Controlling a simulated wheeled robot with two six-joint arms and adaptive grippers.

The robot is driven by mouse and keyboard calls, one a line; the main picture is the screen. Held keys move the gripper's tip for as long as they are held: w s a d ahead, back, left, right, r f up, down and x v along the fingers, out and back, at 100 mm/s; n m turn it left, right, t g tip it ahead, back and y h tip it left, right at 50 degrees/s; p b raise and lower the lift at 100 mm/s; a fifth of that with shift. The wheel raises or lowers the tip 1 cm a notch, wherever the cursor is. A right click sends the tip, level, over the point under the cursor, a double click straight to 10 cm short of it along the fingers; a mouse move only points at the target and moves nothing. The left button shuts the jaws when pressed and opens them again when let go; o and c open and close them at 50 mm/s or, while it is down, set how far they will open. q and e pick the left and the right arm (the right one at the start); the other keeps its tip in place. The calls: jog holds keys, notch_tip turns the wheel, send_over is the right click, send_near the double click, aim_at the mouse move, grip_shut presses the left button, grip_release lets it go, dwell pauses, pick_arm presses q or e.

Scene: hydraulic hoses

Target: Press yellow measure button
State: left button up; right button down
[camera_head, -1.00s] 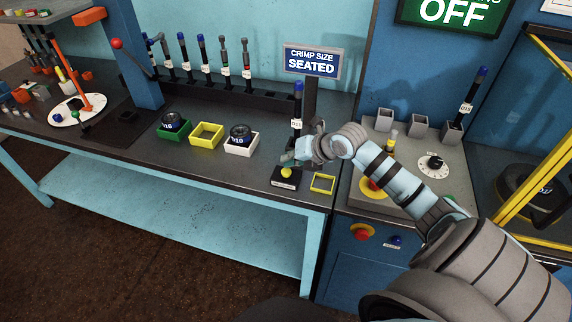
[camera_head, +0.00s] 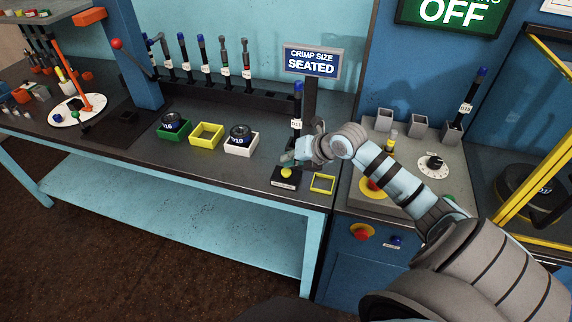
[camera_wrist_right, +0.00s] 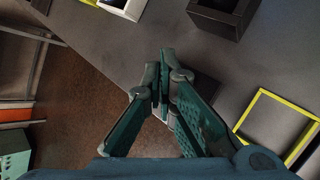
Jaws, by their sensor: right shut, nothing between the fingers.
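The yellow measure button (camera_head: 287,172) sits on a small black box (camera_head: 284,183) near the front edge of the bench. My right gripper (camera_head: 290,160) is shut and empty, just above the button in the head view; I cannot tell whether it touches it. In the right wrist view the closed fingers (camera_wrist_right: 164,75) cover the button and most of its box. The sign (camera_head: 312,62) behind reads "CRIMP SIZE SEATED". A hose marked D13 (camera_head: 297,110) stands upright behind the gripper. My left gripper is not in view.
A yellow square frame (camera_head: 322,183) lies right of the button box. Green (camera_head: 173,136), yellow (camera_head: 206,144) and white (camera_head: 240,150) trays stand to the left. A grey control panel with a dial (camera_head: 432,164) is to the right, partly behind my arm.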

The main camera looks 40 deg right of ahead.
aim_at(289, 169)
jog(key=shift+f, duration=0.15)
jog(key=shift+f+b, duration=0.3)
jog(key=shift+b, duration=0.1)
jog(key=shift+f+b, duration=0.4)
jog(key=shift+f, duration=0.1)
dwell(0.7)
jog(key=shift+r, duration=0.1)
jog(key=shift+r+p, duration=0.75)
jog(key=shift+r, duration=0.1)
notch_tip(289, 169, up, 5)
jog(key=p, duration=0.4)
jog(key=shift+r, duration=0.1)
dwell(0.6)
